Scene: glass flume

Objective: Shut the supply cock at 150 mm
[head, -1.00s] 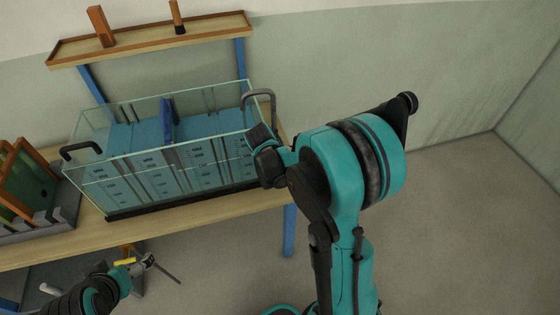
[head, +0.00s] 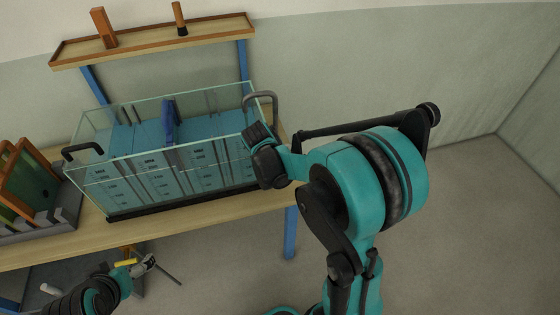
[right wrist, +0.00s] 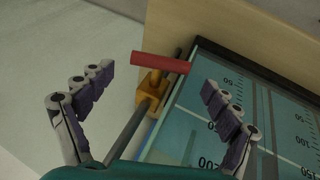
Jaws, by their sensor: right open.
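The supply cock, with a red lever handle (right wrist: 158,63) on a yellow-orange body (right wrist: 150,88), shows in the right wrist view on a grey pipe. My right gripper (right wrist: 162,85) is open. The lever appears between its spread fingers, apart from both; its depth is unclear. The glass flume (head: 165,165) stands on the bench in the head view, with my right wrist at its right end, hiding the cock there. Printed scale numbers (right wrist: 212,162), including 50, 100, 150 and 200, show through the glass in the wrist view. My left gripper (head: 148,264) hangs low in front of the bench.
Bent dark pipes rise at both ends of the flume. A dark blue upright plate (head: 169,120) stands in it. A rack (head: 40,220) with panels is at the left. A wall shelf (head: 150,38) holds two small items. Floor at the right is clear.

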